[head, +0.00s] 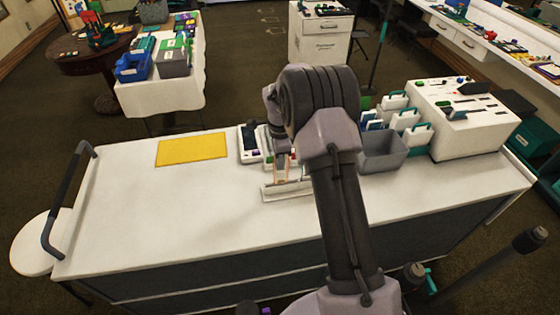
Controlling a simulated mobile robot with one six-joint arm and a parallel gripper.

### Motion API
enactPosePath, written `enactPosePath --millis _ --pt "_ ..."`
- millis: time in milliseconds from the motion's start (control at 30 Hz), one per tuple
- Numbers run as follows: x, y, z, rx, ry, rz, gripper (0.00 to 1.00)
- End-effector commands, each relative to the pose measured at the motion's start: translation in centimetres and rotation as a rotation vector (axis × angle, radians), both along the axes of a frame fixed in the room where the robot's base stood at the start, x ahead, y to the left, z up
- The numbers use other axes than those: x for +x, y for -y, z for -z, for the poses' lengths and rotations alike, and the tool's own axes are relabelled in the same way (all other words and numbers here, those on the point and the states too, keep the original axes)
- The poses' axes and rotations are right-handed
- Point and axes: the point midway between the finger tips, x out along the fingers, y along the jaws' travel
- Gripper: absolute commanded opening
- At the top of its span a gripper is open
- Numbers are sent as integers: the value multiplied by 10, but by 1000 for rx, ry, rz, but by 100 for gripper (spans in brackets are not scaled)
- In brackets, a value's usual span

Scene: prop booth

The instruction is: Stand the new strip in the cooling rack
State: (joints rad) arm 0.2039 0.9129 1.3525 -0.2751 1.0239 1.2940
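My gripper (281,172) points down over the middle of the white cart top, just above a low, pale, long piece (287,192) that looks like a slotted rack or holder. Thin orange-pink edges show at the fingertips. I cannot tell whether they belong to a held strip or to the fingers. My arm covers much of the area to the right of the gripper. No separate strip can be made out clearly, and the opening between the fingers is too small to judge.
A yellow mat (192,149) lies left on the cart. A white device with a dark screen (250,144) stands behind the gripper. A grey bin (384,154), several white cards (408,120) and a white machine (462,125) stand right. The cart's left front is clear.

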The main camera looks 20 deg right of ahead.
Motion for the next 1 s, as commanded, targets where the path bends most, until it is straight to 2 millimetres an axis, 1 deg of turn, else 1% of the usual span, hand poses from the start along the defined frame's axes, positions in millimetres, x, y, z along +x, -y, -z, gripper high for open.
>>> enactPosePath --millis 1000 --pt "0 0 37 -1 0 0 0"
